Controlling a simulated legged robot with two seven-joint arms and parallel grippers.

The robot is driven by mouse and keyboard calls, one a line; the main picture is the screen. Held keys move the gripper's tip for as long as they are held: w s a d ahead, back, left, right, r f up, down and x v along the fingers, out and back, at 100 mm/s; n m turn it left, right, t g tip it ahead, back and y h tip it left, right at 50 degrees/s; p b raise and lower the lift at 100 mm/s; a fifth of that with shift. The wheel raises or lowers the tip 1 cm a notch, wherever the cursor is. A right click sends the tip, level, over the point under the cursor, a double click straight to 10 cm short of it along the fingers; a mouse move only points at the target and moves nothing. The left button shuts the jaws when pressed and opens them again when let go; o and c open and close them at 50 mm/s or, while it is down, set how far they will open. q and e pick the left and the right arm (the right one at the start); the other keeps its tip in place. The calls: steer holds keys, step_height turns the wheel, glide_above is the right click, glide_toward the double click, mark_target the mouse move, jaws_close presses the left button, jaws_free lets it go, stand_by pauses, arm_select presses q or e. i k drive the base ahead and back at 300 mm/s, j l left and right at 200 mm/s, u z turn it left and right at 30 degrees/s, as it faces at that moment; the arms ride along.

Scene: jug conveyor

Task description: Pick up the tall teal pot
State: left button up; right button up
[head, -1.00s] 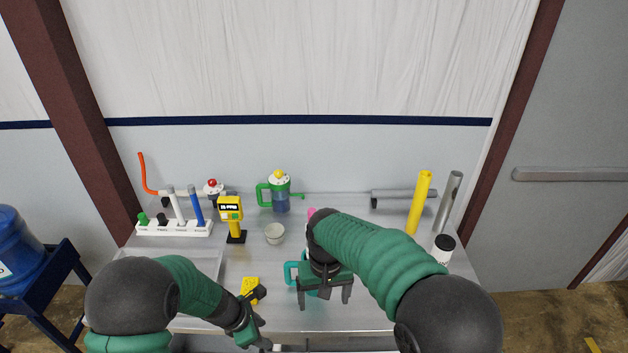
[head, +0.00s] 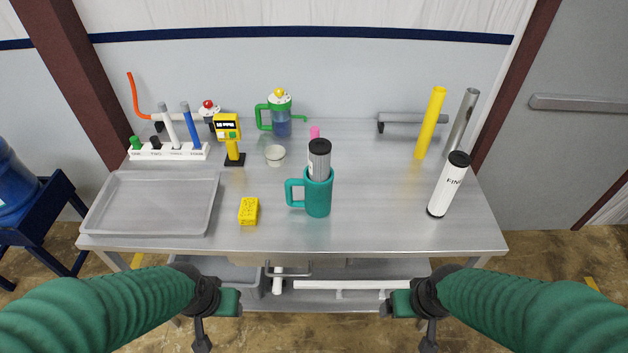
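The tall teal pot (head: 318,200) stands upright on the metal table, right of the yellow sponge, with its handle (head: 295,193) towards the left. A grey cylinder with a black cap (head: 319,160) stands in its mouth and hides the inside. My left gripper (head: 214,330) is low at the front, below the table edge and away from the pot. My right gripper (head: 416,330) is likewise low at the front right, apart from the pot. Nothing shows held in either one; their finger gaps are unclear.
A pink item (head: 314,132) is behind the pot.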

mark_target(317, 203)
steer(key=i+l+u, duration=0.25)
steer(key=l+u, duration=0.25)
steer(key=i+l+u, duration=0.1)
steer(key=l+u, duration=0.15)
